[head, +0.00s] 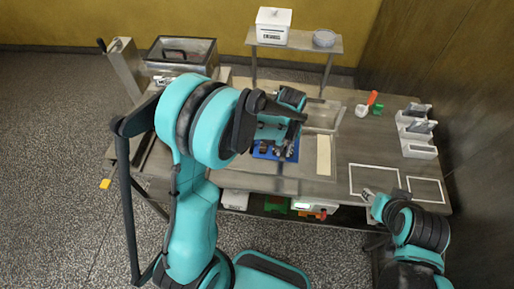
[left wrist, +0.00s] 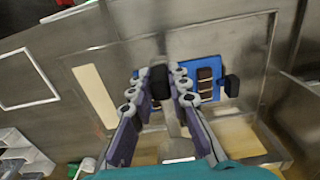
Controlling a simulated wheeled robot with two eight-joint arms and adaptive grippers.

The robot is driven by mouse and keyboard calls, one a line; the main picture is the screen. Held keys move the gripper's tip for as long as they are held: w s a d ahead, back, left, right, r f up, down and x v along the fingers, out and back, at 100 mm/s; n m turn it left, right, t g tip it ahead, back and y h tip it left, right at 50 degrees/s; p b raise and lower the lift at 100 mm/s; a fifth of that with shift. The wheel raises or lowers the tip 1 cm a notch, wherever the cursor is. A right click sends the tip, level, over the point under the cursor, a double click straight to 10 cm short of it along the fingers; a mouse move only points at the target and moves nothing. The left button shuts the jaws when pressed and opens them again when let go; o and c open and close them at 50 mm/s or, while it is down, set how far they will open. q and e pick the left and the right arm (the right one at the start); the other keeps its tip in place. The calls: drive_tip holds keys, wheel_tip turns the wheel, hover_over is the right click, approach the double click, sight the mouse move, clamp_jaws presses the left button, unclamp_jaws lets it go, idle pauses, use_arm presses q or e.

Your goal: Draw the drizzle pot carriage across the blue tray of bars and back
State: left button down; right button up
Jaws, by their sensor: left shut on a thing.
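The blue tray (head: 258,154) lies on the metal bench, partly hidden by my left arm. In the left wrist view the blue tray (left wrist: 211,63) shows dark brown bars (left wrist: 205,82) in it. My left gripper (head: 283,142) is over the tray. In the left wrist view its fingers (left wrist: 160,88) are closed around a black handle (left wrist: 159,78), which I take to be on the drizzle pot carriage; the pot itself is not clearly seen. A second black block (left wrist: 232,85) is at the tray's right side. My right gripper (head: 369,194) is low at the bench's front right, its jaws unclear.
A cream strip (head: 323,155) lies right of the tray. White outlined areas (head: 373,180) mark the bench at right.

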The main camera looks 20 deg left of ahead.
use_arm(q)
drive_tip(key=w+d+b, duration=0.2)
drive_tip(key=w+d, duration=0.2)
drive_tip(key=d, duration=1.3)
drive_tip(key=shift+d, duration=0.15)
drive_tip(key=c, duration=1.6)
unclamp_jaws()
drive_tip(key=shift+o, duration=0.8)
drive_tip(key=shift+w+d, duration=0.1)
drive_tip(key=shift+d, duration=0.1)
